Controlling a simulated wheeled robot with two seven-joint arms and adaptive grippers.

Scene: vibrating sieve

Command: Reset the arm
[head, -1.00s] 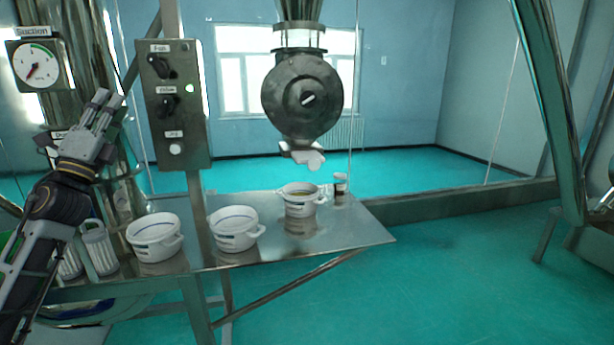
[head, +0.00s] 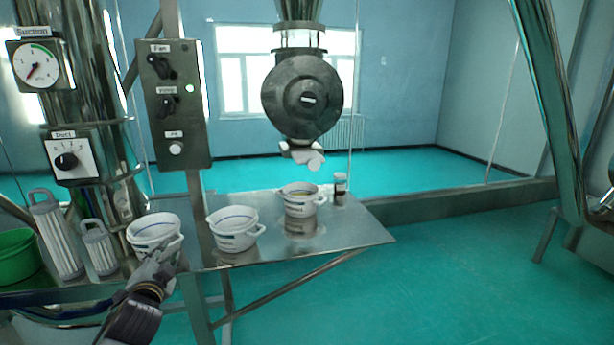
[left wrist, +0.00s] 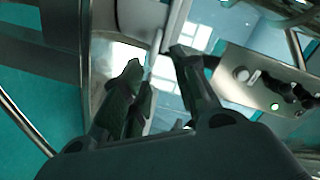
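My left gripper (head: 172,257) is low at the left of the head view, in front of the leftmost white pot (head: 152,229) and overlapping its lower right side in the picture. My left arm comes up from the bottom edge of the head view. My right gripper is not in view.
Two more white pots (head: 235,233) (head: 300,204) and a small jar (head: 340,190) stand on the metal table (head: 350,234). Two ribbed cylinders (head: 57,240) (head: 100,250) and a green bucket (head: 18,258) are at left. A control panel (head: 173,105) rises behind the pots.

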